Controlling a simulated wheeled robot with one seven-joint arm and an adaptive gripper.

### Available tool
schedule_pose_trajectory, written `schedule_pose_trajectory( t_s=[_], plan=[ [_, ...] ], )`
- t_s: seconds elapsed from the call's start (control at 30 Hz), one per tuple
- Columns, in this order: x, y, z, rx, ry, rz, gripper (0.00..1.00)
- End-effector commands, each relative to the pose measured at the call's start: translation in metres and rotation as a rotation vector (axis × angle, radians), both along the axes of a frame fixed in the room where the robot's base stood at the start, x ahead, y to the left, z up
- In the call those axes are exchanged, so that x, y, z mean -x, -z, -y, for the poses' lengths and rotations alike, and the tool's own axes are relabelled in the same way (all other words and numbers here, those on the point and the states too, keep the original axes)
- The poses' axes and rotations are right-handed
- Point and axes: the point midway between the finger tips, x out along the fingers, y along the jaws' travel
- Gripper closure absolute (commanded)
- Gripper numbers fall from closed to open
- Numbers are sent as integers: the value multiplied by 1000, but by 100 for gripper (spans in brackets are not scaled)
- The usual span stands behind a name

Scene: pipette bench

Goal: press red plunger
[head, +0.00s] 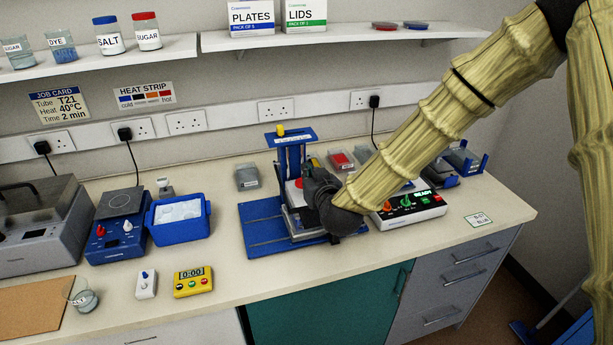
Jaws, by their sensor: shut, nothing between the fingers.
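A blue stand (262,222) with an upright column and a yellow knob (281,130) on top stands on the bench in the middle of the head view. My dark gripper (312,178) is shut and empty. It is right beside the red part, at its right in the picture. I cannot tell whether they touch. The fingertips are small and dark here.
A white-and-black device (408,208) with a green READY display is right of the stand. A blue tub (178,222), a blue hotplate (118,228) and a yellow timer (193,281) are left of it. The bench front before the stand is clear. A shelf runs above.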

Motion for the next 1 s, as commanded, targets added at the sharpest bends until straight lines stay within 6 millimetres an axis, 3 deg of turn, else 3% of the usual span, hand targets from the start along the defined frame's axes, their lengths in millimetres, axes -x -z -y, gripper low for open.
schedule_pose_trajectory(
  t_s=[0.3,0.5,1.0],
  plan=[
    [41,-9,13,-1,0,2,100],
    [58,-14,19,-1,0,1,100],
    [64,-17,21,0,0,1,100]
  ],
)
